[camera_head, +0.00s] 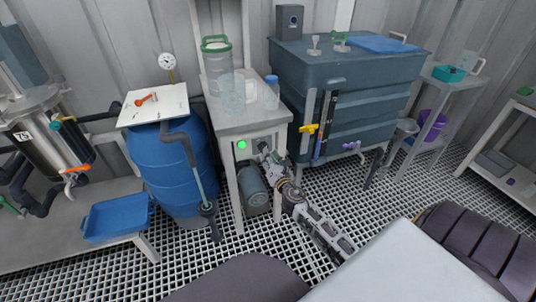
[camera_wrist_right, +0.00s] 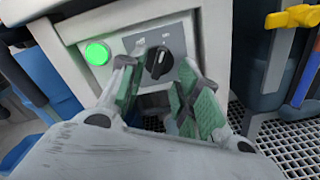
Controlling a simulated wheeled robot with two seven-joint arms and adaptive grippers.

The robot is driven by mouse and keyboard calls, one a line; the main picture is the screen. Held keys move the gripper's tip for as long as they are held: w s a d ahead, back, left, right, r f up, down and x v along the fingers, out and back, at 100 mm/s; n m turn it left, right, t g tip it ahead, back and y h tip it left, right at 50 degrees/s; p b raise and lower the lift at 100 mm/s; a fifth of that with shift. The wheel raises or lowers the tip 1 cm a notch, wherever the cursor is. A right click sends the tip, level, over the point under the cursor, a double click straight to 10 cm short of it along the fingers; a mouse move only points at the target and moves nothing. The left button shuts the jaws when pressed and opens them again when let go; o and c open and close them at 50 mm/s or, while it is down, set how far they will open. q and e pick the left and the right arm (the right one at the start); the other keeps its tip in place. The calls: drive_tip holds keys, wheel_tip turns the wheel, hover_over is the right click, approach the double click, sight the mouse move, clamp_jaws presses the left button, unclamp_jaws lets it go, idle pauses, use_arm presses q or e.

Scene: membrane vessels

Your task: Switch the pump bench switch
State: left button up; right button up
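The pump bench (camera_head: 238,118) is a small grey-topped table with a control panel on its front. The panel has a lit green lamp (camera_wrist_right: 97,53) and a black rotary switch (camera_wrist_right: 159,62); the lamp also shows in the head view (camera_head: 242,145). My right gripper (camera_wrist_right: 160,85) is in front of the panel with its green-padded fingers apart, one on each side of the switch knob. I cannot tell whether the fingers touch the knob. In the head view my right gripper (camera_head: 266,158) hides most of the switch. My left gripper is not in view.
A blue barrel (camera_head: 172,168) stands left of the bench and a large dark tank (camera_head: 365,85) stands to its right. A yellow-handled valve (camera_head: 309,129) sticks out near the panel's right. A pump (camera_head: 252,188) is below the bench. Glassware stands on top.

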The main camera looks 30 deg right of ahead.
drive_tip(key=v, duration=0.7)
drive_tip(key=shift+s, duration=0.35)
drive_tip(key=shift+a, duration=0.1)
drive_tip(key=shift+m, duration=0.3)
idle(0.4)
